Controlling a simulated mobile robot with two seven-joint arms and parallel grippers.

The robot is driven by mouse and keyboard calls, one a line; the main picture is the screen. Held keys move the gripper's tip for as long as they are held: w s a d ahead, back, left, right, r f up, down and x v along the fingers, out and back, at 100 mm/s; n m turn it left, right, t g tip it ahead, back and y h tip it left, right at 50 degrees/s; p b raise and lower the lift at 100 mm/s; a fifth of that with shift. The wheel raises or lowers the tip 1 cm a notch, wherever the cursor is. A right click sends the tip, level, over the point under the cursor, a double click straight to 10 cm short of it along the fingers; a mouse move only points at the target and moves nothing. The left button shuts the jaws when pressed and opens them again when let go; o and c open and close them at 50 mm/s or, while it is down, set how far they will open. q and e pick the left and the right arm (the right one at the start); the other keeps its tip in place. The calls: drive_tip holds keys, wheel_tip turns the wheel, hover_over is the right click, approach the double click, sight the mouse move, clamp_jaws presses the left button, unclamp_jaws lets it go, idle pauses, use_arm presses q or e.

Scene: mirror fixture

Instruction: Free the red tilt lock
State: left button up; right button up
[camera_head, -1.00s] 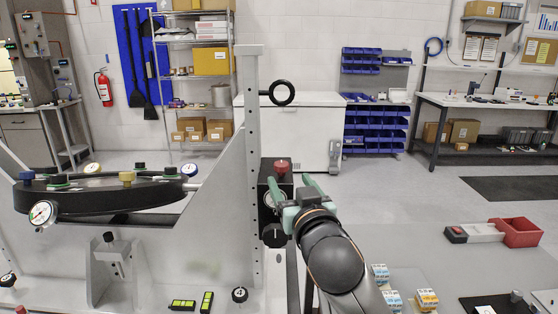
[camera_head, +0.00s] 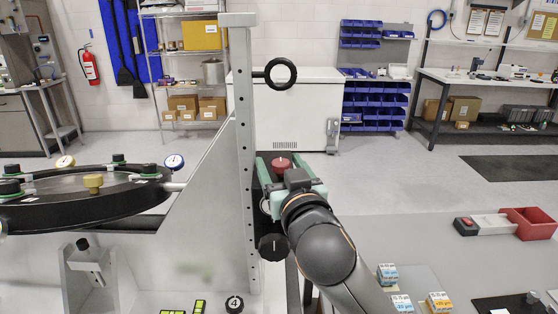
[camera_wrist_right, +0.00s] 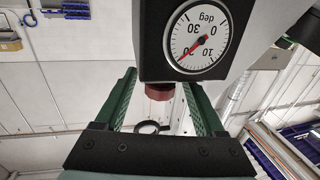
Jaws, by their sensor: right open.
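The red tilt lock (camera_head: 282,165) is a round red knob on top of a black block beside the grey upright. My right gripper (camera_head: 279,159) has green fingers and is open, with one finger on each side of the red knob. In the right wrist view, the red tilt lock (camera_wrist_right: 159,91) shows below the black block, between the open fingers of my right gripper (camera_wrist_right: 158,95). Gaps show on both sides of it there. My left gripper is not in view.
A dial marked in degrees (camera_wrist_right: 198,35) sits on the block. A black knob (camera_head: 272,247) is below it. A black ring (camera_head: 281,74) sticks out from the upright (camera_head: 242,130). A round mirror mount (camera_head: 85,205) is at left. A red bin (camera_head: 528,222) lies far right.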

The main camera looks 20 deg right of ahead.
drive_tip(key=shift+s, duration=0.1)
drive_tip(key=shift+c, duration=0.3)
clamp_jaws()
